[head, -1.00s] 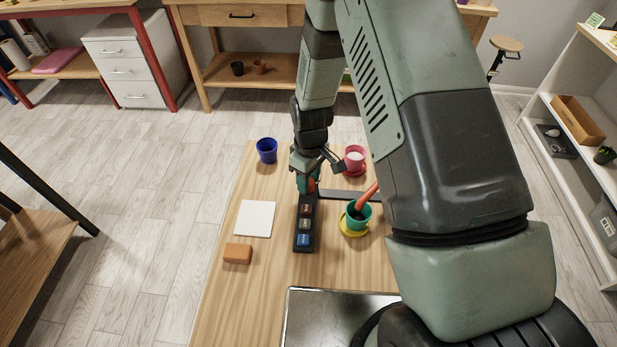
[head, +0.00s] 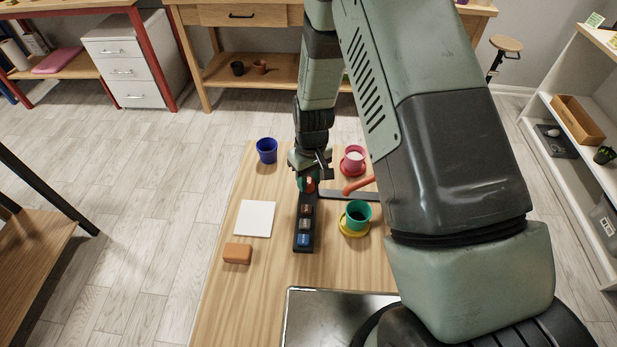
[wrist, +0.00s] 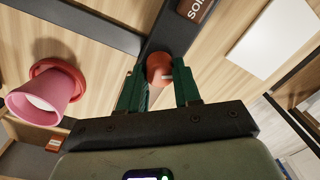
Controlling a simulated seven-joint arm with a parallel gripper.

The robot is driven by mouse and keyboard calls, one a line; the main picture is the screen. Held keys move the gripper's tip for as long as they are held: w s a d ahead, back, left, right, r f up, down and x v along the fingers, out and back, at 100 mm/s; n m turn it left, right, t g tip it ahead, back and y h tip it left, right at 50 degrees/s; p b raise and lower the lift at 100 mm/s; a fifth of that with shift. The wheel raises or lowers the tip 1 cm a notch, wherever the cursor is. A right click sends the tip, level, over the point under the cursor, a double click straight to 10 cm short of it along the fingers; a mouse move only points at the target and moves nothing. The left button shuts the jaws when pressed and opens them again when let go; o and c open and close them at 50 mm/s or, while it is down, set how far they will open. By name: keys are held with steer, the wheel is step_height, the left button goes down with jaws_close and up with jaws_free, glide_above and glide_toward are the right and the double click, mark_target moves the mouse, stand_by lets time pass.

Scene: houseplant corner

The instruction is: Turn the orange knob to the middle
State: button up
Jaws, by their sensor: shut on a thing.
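The orange knob (head: 310,185) is at the far end of a narrow black panel (head: 296,240) on the wooden table. My gripper (head: 304,181) points down over it. In the wrist view, the green fingers of my gripper (wrist: 159,90) are closed around the knob (wrist: 157,66), one on each side. A pale mark shows on the knob, toward the right finger. An orange rod with a bent tip (head: 358,185) reaches between the pink and green pots; its right end is hidden behind my arm.
A pink pot (head: 352,158) on a saucer and a green pot (head: 358,222) on a yellow saucer (head: 347,231) stand right of the panel. A blue pot (head: 266,150) stands at the back left. A white sheet (head: 255,218) and brown block (head: 237,253) lie left.

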mark_target(311, 181)
steer(key=m, duration=0.5)
steer(key=shift+m, duration=0.3)
stand_by(0.4)
steer(key=o, duration=1.1)
steer(key=shift+c, duration=0.2)
step_height(311, 181, up, 11)
steer(key=shift+d, duration=0.3)
steer(key=shift+f, duration=0.1)
